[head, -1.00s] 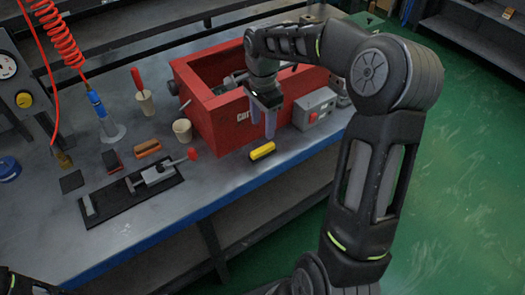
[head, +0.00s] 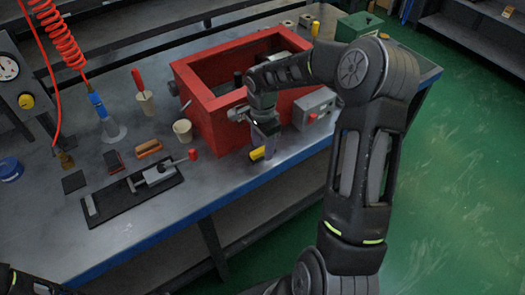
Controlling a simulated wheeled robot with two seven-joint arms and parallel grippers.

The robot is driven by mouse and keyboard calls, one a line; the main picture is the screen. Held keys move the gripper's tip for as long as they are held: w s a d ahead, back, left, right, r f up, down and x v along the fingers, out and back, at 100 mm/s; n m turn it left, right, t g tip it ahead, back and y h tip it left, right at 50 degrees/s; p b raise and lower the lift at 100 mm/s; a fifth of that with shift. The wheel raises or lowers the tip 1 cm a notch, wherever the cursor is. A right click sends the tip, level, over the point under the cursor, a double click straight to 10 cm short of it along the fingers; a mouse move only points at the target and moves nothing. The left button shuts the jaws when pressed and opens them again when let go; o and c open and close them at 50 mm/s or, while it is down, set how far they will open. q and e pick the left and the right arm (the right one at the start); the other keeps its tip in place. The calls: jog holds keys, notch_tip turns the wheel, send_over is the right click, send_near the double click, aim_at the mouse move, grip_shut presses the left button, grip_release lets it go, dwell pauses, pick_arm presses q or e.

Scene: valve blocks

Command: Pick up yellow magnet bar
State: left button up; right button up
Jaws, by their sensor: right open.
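The yellow magnet bar (head: 257,154) lies on the table near its front edge, in front of the red box. My right gripper (head: 268,150) points down over it, with its fingers low at the bar. The fingers hide the right part of the bar. The gripper is open; whether the fingers touch the bar cannot be told. Only a small dark piece of my left arm shows at the bottom left corner, and the left gripper is out of view.
The red box (head: 200,101) stands just behind the bar. A grey box with a red button (head: 315,108) is to its right. A black tray with a clamp (head: 132,189) lies to the left, near a beige cup (head: 183,131).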

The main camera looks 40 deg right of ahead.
jog(key=shift+f, duration=0.85)
grip_shut()
dwell(0.5)
